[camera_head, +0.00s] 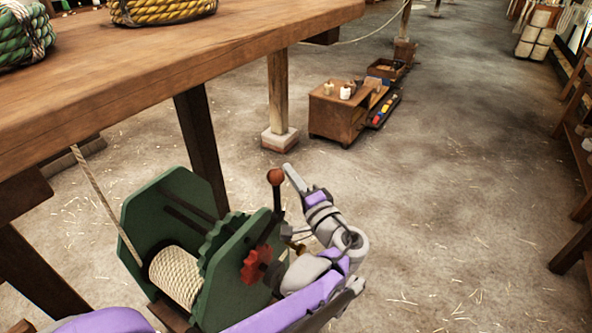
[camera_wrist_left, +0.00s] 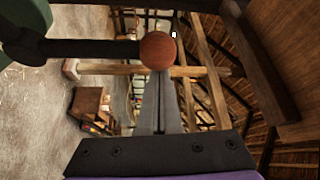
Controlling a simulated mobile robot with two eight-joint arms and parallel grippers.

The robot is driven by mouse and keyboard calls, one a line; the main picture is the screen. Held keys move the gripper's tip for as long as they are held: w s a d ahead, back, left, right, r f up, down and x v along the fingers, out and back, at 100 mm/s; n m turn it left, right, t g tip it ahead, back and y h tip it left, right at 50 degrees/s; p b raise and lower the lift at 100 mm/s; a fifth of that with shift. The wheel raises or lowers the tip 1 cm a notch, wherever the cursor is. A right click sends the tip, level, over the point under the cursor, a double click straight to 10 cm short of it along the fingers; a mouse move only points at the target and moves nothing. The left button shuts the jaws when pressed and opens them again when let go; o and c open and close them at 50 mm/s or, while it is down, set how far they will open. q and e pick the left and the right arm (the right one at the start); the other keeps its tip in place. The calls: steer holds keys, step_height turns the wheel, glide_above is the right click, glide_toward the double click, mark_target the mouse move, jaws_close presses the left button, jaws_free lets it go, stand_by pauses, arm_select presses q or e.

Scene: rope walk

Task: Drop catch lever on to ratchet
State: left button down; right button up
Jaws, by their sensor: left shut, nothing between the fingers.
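A green winch (camera_head: 178,195) holds a drum of pale rope (camera_head: 175,279). A green toothed ratchet edge (camera_head: 212,245) shows beside the drum, and a red part (camera_head: 256,265) sits on the near plate. A dark lever with a red-brown ball knob (camera_head: 276,177) stands upright at the winch's right side. My left gripper (camera_head: 289,170) is shut and empty, its fingertips close to the right of the knob. In the left wrist view the knob (camera_wrist_left: 157,50) is just beyond the shut fingertips (camera_wrist_left: 160,75); I cannot tell whether they touch. My right gripper is not in view.
A wooden table (camera_head: 190,62) with rope coils (camera_head: 160,10) overhangs the winch at upper left. A rope (camera_head: 105,205) runs down to the drum. A small wooden box (camera_head: 338,112) and a post (camera_head: 278,95) stand behind. The floor at right (camera_head: 450,220) is clear.

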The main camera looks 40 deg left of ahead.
arm_select(q)
steer(key=shift+s+n, duration=0.3)
stand_by(0.4)
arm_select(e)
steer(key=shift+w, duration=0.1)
arm_select(q)
steer(key=d, duration=0.9)
steer(key=shift+d+b, duration=0.35)
steer(key=shift+b, duration=0.1)
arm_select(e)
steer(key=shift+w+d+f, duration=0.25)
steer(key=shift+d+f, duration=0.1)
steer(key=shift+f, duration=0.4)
arm_select(q)
steer(key=shift+s, duration=0.1)
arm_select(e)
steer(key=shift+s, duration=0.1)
arm_select(q)
steer(key=shift+f, duration=0.1)
